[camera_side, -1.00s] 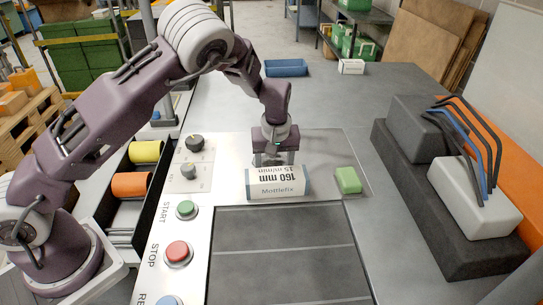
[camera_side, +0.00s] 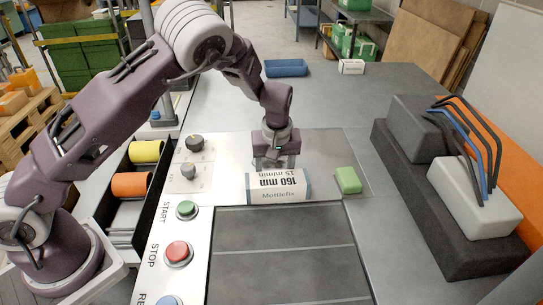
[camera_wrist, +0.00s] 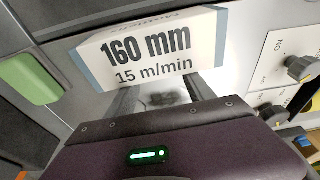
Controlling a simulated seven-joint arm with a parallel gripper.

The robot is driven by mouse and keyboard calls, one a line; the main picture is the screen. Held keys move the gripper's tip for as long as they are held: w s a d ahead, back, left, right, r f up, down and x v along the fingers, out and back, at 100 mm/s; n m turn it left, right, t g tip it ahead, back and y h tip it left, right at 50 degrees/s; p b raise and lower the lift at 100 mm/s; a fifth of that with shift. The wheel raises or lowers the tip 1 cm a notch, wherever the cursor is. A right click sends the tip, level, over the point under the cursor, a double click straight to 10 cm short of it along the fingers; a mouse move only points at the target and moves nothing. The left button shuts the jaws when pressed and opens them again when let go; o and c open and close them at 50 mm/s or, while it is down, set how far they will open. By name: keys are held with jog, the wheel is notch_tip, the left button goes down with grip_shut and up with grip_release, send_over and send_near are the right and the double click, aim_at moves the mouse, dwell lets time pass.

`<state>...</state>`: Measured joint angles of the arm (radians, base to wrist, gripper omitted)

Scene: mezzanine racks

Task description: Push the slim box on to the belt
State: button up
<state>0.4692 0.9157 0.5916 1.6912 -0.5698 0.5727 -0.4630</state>
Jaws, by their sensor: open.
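The slim box (camera_side: 278,188) is white with grey-blue ends and reads "160 mm 15 m/min" and "Mottlefix". In the side view it lies across the plate at the far end of the dark belt (camera_side: 285,255), at the belt's edge. My gripper (camera_side: 275,164) is low, just behind the box on the side away from the belt. In the wrist view the box (camera_wrist: 150,50) lies just ahead of my two fingers (camera_wrist: 160,98), which are apart with nothing between them. Whether the fingers touch the box I cannot tell.
A green block (camera_side: 348,180) sits right of the box. Knobs (camera_side: 190,170) and the START (camera_side: 186,209) and STOP (camera_side: 178,253) buttons line the left panel. A dark base with grey and white units (camera_side: 450,190) stands at right. A blue tray (camera_side: 286,68) is farther back.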

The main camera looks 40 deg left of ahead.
aim_at(278, 182)
jog(key=shift+s+d, duration=0.3)
jog(key=shift+s+d, duration=0.4)
jog(key=shift+d, duration=0.05)
jog(key=shift+d, duration=0.1)
dwell(0.5)
jog(key=shift+s+d, duration=0.35)
jog(key=shift+s, duration=0.05)
jog(key=shift+s+d, duration=0.4)
jog(key=shift+d, duration=0.05)
dwell(0.5)
jog(key=shift+s+d, duration=0.4)
jog(key=shift+d, duration=0.05)
